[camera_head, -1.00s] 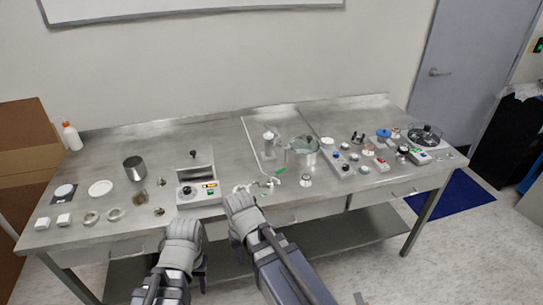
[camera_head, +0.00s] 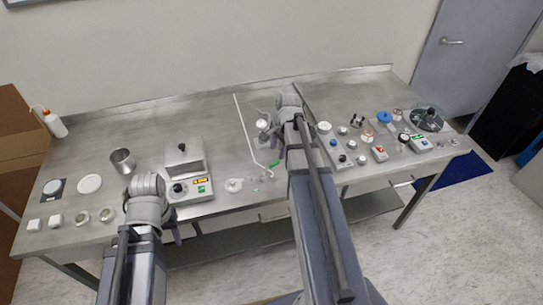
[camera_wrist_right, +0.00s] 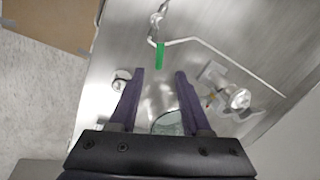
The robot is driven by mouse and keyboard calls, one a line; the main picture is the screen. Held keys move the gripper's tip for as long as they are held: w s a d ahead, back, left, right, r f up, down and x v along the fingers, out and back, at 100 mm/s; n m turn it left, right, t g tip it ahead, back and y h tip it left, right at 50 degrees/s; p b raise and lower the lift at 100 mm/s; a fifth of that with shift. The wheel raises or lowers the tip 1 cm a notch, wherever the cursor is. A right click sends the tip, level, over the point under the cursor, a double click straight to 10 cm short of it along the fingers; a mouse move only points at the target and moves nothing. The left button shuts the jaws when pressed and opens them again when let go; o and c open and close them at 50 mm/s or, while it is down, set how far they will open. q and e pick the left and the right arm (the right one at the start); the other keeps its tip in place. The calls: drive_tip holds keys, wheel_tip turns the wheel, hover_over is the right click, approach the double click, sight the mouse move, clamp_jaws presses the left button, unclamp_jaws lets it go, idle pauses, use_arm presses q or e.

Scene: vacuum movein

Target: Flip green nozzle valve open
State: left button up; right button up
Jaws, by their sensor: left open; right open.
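The green valve handle (camera_head: 274,163) lies near the front edge of the steel table in the head view, by small clear nozzle fittings. In the right wrist view the green handle (camera_wrist_right: 159,55) points toward my right gripper (camera_wrist_right: 160,73), just past its fingertips. The gripper is open and empty, its dark fingers spread either side of the handle's line; contact cannot be told. In the head view my right arm hides most of the right gripper (camera_head: 281,150). My left gripper (camera_head: 176,232) is at the table's front left, pointing down, open.
A bent thin metal tube (camera_wrist_right: 225,50) runs beside the handle. A clear round vessel (camera_wrist_right: 168,124) is below the right fingers. A small box device (camera_head: 190,189), a steel cup (camera_head: 122,161) and several small items crowd both table sides.

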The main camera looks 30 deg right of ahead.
sight(274, 164)
drive_tip(key=shift+f, duration=0.15)
drive_tip(key=f+b, duration=0.3)
drive_tip(key=w+f+b, duration=0.1)
drive_tip(key=f+b, duration=0.3)
drive_tip(key=shift+w+a+f+b, duration=0.15)
drive_tip(key=shift+w+f+b, duration=0.05)
drive_tip(key=shift+b, duration=0.1)
drive_tip(key=shift+c, duration=0.2)
clamp_jaws()
idle(1.0)
